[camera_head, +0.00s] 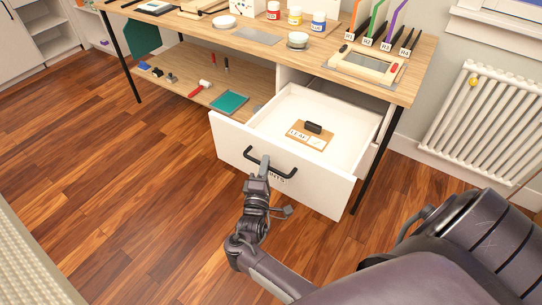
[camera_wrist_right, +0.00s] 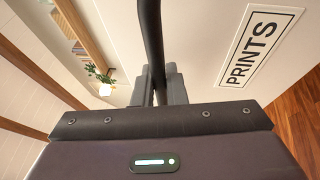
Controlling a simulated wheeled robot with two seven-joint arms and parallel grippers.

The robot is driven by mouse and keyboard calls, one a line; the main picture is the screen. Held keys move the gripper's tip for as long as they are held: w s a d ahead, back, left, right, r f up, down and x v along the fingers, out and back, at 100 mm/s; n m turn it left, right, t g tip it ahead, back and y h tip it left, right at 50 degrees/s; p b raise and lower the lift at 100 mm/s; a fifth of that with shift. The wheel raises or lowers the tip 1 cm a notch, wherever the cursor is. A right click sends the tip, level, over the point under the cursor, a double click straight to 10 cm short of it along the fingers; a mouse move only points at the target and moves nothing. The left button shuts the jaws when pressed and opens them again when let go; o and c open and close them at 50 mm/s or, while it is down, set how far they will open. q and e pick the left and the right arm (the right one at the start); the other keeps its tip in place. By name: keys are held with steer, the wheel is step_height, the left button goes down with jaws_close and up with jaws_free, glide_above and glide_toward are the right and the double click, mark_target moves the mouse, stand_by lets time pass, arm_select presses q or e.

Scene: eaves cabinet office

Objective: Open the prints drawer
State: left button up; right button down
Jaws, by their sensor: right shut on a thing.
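The prints drawer (camera_head: 225,135) is white and stands pulled out from under the wooden desk, with its inside in view. Its black bar handle (camera_head: 288,169) is on the front panel. In the right wrist view the handle (camera_wrist_right: 151,40) runs between the fingers (camera_wrist_right: 160,85), and the PRINTS label (camera_wrist_right: 259,47) shows on the panel at the right. A card marked LEAF (camera_head: 310,135) with a black block lies in the drawer. My left gripper is not in view.
The desk top (camera_head: 262,45) holds jars, white dishes, a framed panel and several coloured upright boards. A lower shelf (camera_head: 180,85) left of the drawer holds small tools and a teal tray. A radiator (camera_head: 480,115) is at the right. Wood floor at the left is clear.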

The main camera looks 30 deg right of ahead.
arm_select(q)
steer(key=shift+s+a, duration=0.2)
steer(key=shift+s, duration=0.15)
arm_select(e)
steer(key=shift+s+a, duration=0.2)
steer(key=shift+a, duration=0.4)
steer(key=c, duration=1.5)
jaws_free()
